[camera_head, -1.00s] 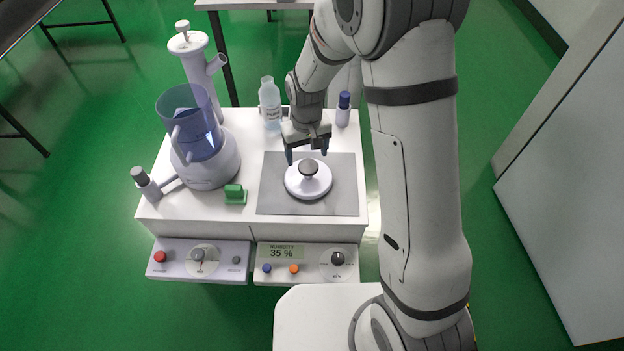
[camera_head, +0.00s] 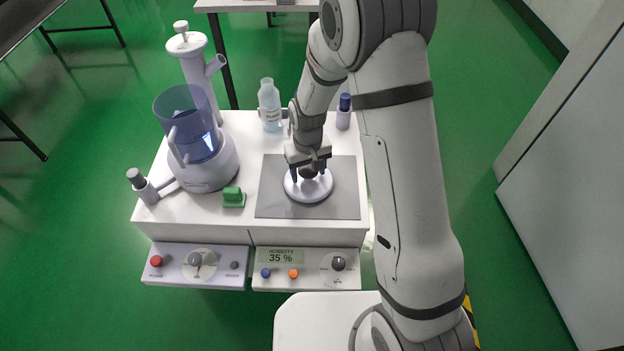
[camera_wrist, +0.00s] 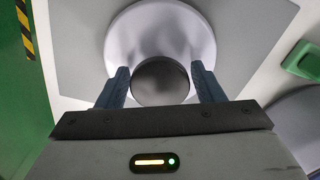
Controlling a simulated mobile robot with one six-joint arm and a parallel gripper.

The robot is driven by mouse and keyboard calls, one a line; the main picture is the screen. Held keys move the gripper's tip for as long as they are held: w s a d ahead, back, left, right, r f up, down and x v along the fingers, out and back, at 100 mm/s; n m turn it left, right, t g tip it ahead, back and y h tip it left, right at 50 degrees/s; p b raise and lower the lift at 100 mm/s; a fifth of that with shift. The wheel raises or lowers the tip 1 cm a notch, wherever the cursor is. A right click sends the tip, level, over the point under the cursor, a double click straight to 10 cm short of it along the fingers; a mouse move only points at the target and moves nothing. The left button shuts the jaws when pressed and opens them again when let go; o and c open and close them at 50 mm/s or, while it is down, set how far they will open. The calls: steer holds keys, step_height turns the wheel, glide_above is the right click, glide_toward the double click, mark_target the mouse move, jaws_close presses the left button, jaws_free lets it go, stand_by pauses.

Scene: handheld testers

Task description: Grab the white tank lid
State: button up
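The white tank lid (camera_head: 308,187) is a round white disc with a dark grey knob. It lies on a grey mat (camera_head: 345,203) on the white bench top. My gripper (camera_head: 308,172) is low over the lid, with its fingers on either side of the knob. In the wrist view the knob (camera_wrist: 161,82) sits between the two blue-grey fingertips of my gripper (camera_wrist: 160,80), with a gap visible on each side. The gripper is open. The lid's white disc (camera_wrist: 195,42) shows behind the knob.
A white humidifier with a blue tank (camera_head: 200,140) stands to the left. A clear bottle (camera_head: 270,105) and a blue-capped bottle (camera_head: 344,112) stand behind the mat. A green block (camera_head: 233,197) is left of the mat. Control panels (camera_head: 307,268) line the front.

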steer(key=c, duration=0.7)
